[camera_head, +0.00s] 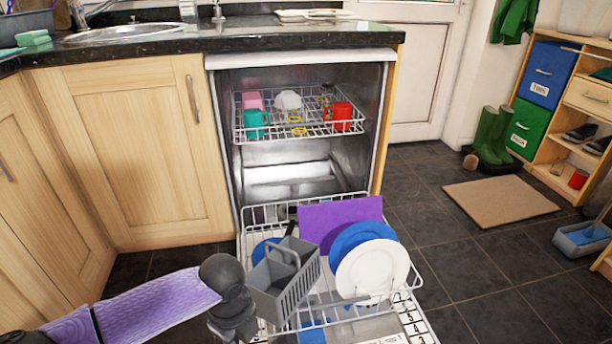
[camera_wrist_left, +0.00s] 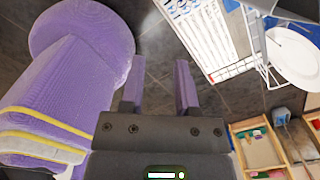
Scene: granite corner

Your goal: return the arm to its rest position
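My left arm (camera_head: 150,305) comes in from the lower left in the head view, and its dark wrist joints lie just left of the grey cutlery basket (camera_head: 285,280). I cannot tell whether they touch. The gripper itself is not clear there. In the left wrist view, my left gripper (camera_wrist_left: 160,62) has its two purple fingers apart, with only dark floor tiles between them. It is open and empty. My right arm and gripper are not in view.
The dishwasher stands open, its lower rack (camera_head: 415,280) pulled out with a white plate (camera_head: 372,270), a blue plate (camera_head: 345,238) and a purple board (camera_head: 328,217). The upper rack (camera_head: 290,132) holds cups. A counter (camera_head: 300,38) runs above. Floor at the right is mostly clear around a mat (camera_head: 500,202).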

